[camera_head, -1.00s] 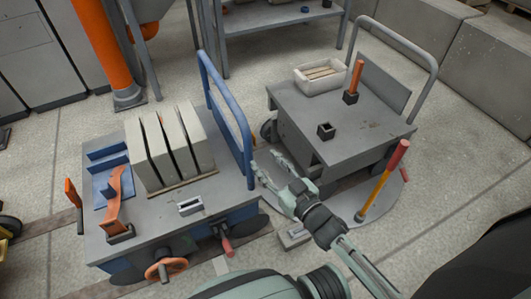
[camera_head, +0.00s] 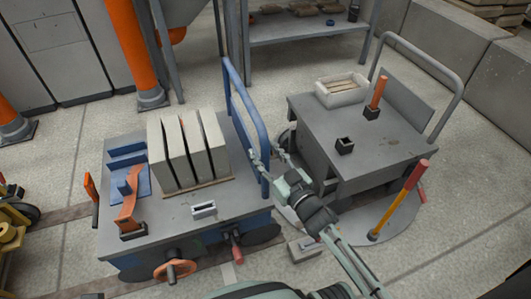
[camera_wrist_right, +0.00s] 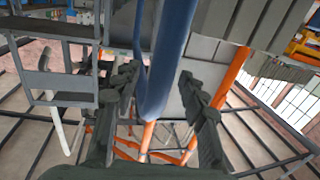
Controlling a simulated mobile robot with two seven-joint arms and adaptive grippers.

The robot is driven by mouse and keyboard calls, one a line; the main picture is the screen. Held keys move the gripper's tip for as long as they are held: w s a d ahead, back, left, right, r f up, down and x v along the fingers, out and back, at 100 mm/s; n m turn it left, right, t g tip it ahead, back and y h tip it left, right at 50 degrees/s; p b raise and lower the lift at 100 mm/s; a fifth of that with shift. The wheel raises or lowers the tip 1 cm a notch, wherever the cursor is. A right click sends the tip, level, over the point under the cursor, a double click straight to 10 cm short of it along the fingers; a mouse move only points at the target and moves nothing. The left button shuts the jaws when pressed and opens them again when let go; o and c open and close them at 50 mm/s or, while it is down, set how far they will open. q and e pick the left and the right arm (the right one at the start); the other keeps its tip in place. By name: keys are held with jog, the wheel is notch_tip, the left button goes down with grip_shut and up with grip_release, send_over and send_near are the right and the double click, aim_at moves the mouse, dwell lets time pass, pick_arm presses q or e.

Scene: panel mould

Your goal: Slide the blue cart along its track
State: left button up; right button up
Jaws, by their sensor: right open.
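The blue cart (camera_head: 225,222) stands on the floor track at the left of the head view, with several upright grey panels (camera_head: 192,150) on its top. Its blue push handle (camera_head: 246,118) rises at its right side. My right gripper (camera_head: 264,158) is open at the lower right part of this handle. In the right wrist view the blue handle bar (camera_wrist_right: 162,75) runs between the two spread fingers of the right gripper (camera_wrist_right: 158,95). I cannot tell whether either finger touches it. My left gripper is not in view.
A grey cart (camera_head: 360,130) stands close on the right, on a round floor plate (camera_head: 385,238), with a white tray (camera_head: 341,90) on top. An orange-red lever (camera_head: 402,200) stands in front of it. A grey shelf (camera_head: 305,30) is at the back.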

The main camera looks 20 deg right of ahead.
jog(key=shift+c, duration=0.6)
grip_shut()
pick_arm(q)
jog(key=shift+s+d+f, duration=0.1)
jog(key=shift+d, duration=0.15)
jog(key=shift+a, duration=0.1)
pick_arm(e)
jog(key=shift+a, duration=0.1)
